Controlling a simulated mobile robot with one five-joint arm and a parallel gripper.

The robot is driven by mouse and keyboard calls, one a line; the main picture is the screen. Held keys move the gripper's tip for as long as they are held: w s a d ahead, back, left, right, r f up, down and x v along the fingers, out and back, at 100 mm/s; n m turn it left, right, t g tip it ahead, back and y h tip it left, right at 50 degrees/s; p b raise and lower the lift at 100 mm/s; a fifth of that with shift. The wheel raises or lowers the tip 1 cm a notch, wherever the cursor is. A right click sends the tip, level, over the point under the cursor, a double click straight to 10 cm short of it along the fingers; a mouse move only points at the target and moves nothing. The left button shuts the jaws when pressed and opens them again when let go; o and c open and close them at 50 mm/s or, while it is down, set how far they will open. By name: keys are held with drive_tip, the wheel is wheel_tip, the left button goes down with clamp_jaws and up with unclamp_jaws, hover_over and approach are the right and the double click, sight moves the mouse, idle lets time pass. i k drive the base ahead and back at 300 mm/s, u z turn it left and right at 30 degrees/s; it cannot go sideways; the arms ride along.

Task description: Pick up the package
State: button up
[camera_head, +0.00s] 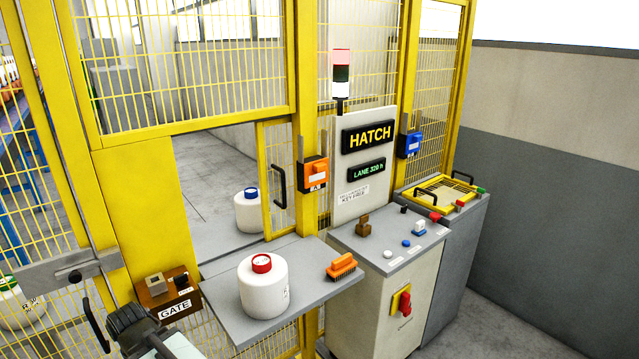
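I see nothing that is plainly a package. A dark, rounded part, which looks like the end of my arm (131,323), shows at the lower left, left of the shelf and apart from both bobbins. I cannot make out fingertips or anything held.
An orange brush (341,267) lies on the shelf's right side. A control cabinet (367,285) with buttons and a red-yellow switch stands to the right, below the HATCH sign (368,136). Yellow mesh fencing surrounds the opening. A brown GATE box (166,291) sits left of the shelf.

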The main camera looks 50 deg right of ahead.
sight(262, 278)
drive_tip(key=k, duration=0.1)
drive_tip(key=z, duration=2.65)
drive_tip(key=k, duration=0.8)
drive_tip(key=u, duration=0.9)
drive_tip(key=i, duration=1)
drive_tip(key=u, duration=0.05)
